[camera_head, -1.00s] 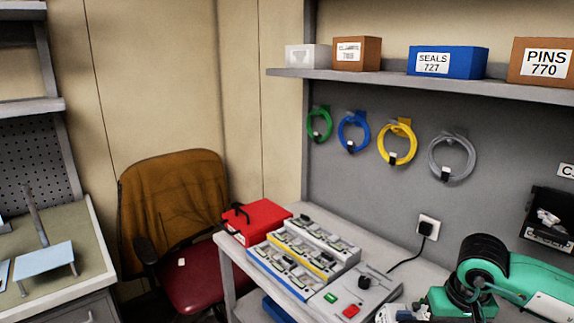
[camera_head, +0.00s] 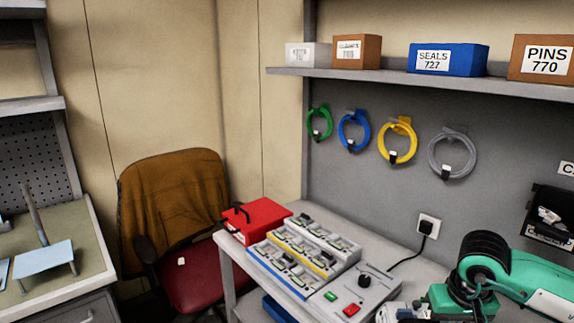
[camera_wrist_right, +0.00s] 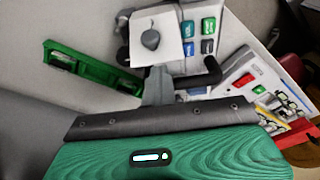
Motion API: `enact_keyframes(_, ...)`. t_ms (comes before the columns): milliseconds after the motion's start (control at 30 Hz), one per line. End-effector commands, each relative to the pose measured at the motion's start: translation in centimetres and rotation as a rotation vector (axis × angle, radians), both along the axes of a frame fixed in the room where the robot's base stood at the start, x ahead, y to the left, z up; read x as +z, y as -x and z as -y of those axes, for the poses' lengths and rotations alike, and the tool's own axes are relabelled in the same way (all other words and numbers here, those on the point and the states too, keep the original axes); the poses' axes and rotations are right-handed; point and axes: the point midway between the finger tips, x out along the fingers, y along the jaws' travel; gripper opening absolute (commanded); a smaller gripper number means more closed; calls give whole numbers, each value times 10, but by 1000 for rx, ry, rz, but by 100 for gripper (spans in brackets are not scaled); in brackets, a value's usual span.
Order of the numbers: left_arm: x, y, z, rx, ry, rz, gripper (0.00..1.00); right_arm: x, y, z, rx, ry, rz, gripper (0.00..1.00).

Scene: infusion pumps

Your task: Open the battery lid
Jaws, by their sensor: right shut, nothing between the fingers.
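A pump (camera_wrist_right: 156,40) with a light front, a dark knob and several coloured keys shows in the right wrist view. A long green part (camera_wrist_right: 92,68) with dark recesses lies at its left; I cannot tell whether it is the battery lid. My right gripper (camera_wrist_right: 158,82) is shut and empty, its grey fingers at the pump's lower edge; I cannot tell whether they touch it. In the head view, only a pale edge of the pump (camera_head: 390,313) shows beside my green right arm, and the right fingertips are hidden. My left gripper is not in view.
A control box (camera_head: 352,295) with a knob and green and red buttons stands on the bench, beside a parts tray (camera_head: 322,268) and a red case (camera_head: 256,220). A shelf (camera_head: 400,82) with boxes and coiled tubes hang on the wall. A chair (camera_head: 175,205) stands at left.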

Motion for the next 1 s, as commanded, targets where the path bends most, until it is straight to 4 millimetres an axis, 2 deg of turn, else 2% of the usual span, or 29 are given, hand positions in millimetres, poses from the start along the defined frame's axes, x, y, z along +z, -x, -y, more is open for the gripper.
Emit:
enact_keyframes(267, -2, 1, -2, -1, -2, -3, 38, -1, 4, 0, 0, 0, 0, 0)
enact_keyframes(1000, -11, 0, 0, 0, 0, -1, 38, -1, 33, -4, 1, 0, 0, 0)
